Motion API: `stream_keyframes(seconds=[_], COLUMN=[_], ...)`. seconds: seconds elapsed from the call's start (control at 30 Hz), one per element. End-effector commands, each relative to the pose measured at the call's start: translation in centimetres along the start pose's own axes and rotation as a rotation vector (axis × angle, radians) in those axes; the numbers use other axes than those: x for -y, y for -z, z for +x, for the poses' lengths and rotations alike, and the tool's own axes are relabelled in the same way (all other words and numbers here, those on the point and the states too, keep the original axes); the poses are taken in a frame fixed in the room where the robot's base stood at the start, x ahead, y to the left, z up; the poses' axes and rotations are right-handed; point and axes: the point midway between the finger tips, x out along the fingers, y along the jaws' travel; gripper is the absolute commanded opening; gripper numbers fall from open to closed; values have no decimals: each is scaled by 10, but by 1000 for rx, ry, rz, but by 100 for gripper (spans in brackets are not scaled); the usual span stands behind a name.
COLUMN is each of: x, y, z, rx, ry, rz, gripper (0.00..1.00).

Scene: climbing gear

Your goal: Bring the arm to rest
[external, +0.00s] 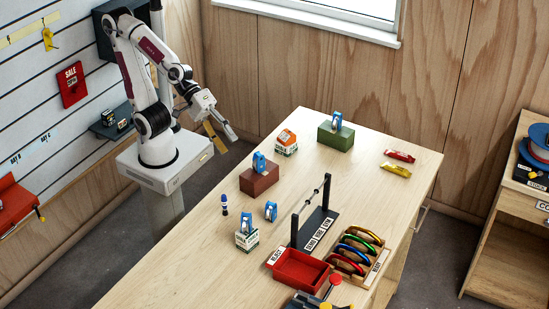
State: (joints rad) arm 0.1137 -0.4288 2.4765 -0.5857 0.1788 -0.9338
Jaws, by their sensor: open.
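My arm is white with dark joints and stands on its pedestal at the left of the table. My gripper (224,141) is open and points down to the right, in the gap between the pedestal and the table's left edge. It appears clear of the table and of the things on it. Nothing can be made out between its fingers, though a tan-yellow strip shows along one side of it.
The wooden table (165,268) bears a brown block (259,180) and a green block (335,137), each with a blue device, plus an orange item (286,139), a rod rack (318,222), a red tray (298,270) and coloured carabiners (362,246). A slatted wall (40,85) stands left.

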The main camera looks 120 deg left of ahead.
Motion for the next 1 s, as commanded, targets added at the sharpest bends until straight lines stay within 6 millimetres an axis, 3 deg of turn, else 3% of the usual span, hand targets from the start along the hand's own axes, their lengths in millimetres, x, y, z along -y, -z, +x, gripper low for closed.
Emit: stream_keyframes(seconds=[0.3, 0.6, 0.8, 1.0], x=[46, 102, 130, 141], y=[-7, 9, 24, 31], z=[-44, -90, -116, -126], rx=[79, 154, 201, 225], ry=[141, 317, 424, 469], rz=[562, 1057, 1287, 1371], gripper=[54, 54, 54, 54])
